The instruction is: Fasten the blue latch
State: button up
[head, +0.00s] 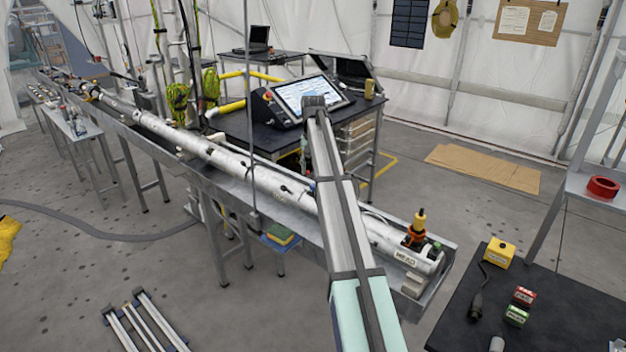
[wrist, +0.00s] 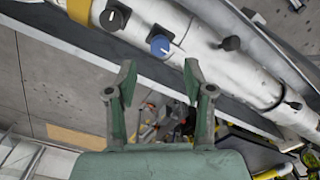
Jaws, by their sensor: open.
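The blue latch (wrist: 160,46) is a round blue knob with a pale line across it, on the side of a long white tube (wrist: 205,38) in the wrist view. My gripper (wrist: 158,80) is open and empty. Its two fingers point toward the tube, with the latch just beyond and between the fingertips, apart from them. In the head view the tube (head: 235,160) lies along a metal trough; my arm hides part of it, and I cannot make out the blue latch or my gripper's fingers there.
Black knobs (wrist: 115,16) sit on the tube on either side of the latch. An orange and black fitting (head: 417,228) stands at the tube's near end. A console with a screen (head: 308,95) is behind the trough. A black table (head: 555,300) with small boxes is at right.

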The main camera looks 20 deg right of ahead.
aim_at(313, 185)
notch_tip(313, 185, up, 6)
dwell(0.4)
dwell(0.3)
